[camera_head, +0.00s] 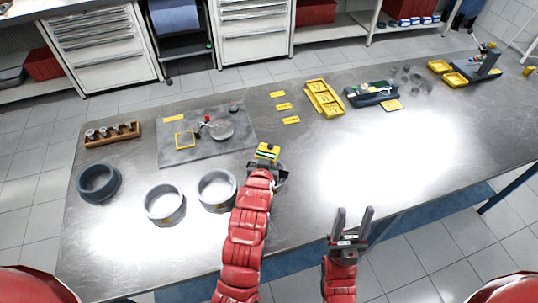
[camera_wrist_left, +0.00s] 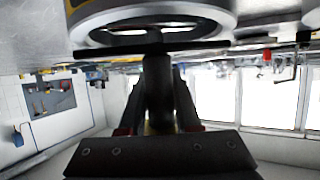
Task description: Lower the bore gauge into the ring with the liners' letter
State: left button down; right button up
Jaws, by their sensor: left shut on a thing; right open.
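My left gripper (camera_head: 262,172) is shut on the bore gauge, whose yellow head with a green display (camera_head: 267,152) shows at the top. In the left wrist view the gauge's dark body (camera_wrist_left: 158,90) stands between the fingers. A grey ring (camera_wrist_left: 82,32) is close by it there; I cannot tell if the gauge is inside it. In the head view a ring's dark edge (camera_head: 284,174) shows beside the left gripper, mostly hidden. Two light grey rings (camera_head: 164,204) (camera_head: 217,190) and a darker ring (camera_head: 99,182) stand left. Their letters are unreadable. My right gripper (camera_head: 352,226) is open and empty.
A grey plate (camera_head: 225,147) with small parts lies behind the rings, next to a wooden rack (camera_head: 112,134). Yellow labels (camera_head: 283,107), a yellow tray (camera_head: 324,98) and a dark tray (camera_head: 371,94) lie farther back. The table's right middle is clear.

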pick_arm(q)
jog(key=shift+f, duration=0.15)
dwell(0.5)
jog(key=c, duration=0.5)
grip_release()
jog(key=shift+s+b, duration=0.4)
jog(key=shift+s, duration=0.05)
jog(key=p+v, duration=1)
jog(key=v, duration=0.6)
jog(key=shift+s+a, duration=0.1)
jog(key=shift+s, duration=0.2)
